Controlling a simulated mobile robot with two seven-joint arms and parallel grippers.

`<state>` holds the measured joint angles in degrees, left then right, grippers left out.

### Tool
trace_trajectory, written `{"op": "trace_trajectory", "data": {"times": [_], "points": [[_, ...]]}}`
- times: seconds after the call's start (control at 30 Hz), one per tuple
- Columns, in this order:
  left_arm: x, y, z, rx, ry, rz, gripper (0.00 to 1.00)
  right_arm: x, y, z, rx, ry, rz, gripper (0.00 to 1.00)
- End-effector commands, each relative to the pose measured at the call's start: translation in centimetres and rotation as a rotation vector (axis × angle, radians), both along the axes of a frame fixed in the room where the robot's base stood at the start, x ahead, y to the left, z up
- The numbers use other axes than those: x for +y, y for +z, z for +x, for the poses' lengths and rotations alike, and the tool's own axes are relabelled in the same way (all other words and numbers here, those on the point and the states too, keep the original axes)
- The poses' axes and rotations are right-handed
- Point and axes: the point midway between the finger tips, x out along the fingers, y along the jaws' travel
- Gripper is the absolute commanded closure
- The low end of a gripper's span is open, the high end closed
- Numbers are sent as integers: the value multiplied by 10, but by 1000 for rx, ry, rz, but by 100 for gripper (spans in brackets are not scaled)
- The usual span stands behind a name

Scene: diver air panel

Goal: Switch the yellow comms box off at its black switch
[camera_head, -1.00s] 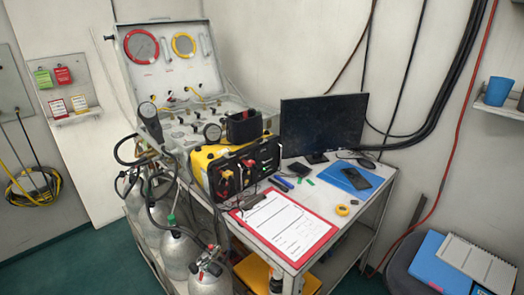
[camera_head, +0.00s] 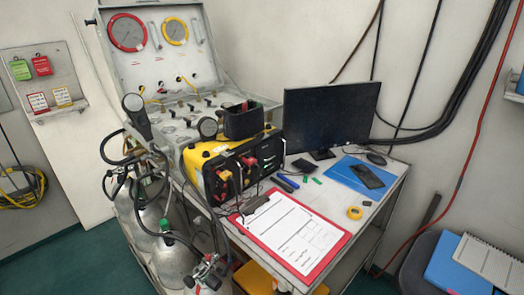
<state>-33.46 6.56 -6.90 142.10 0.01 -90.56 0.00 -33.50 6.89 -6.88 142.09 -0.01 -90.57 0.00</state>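The yellow comms box (camera_head: 205,154) sits on the white table, between the air panel and the monitor. Its black front panel faces the table's front edge and carries red and yellow plugs at its left part. Small green marks show at the right of that front. Neither of my grippers is in view.
A red clipboard (camera_head: 259,239) with paper lies in front of the box. The monitor (camera_head: 331,115), a blue folder with a phone, yellow tape (camera_head: 354,213) and markers are to the right. Gas cylinders (camera_head: 175,262) with hoses stand at the left. The air panel (camera_head: 165,62) stands behind.

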Motion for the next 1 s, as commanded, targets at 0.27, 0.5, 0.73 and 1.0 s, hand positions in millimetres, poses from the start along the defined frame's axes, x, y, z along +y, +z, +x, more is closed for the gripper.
{"op": "trace_trajectory", "data": {"times": [0.27,0.5,0.73,1.0], "points": [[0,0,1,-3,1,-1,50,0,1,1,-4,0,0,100],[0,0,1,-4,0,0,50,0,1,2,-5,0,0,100],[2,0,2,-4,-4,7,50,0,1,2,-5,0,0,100],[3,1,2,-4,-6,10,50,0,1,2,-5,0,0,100]]}}
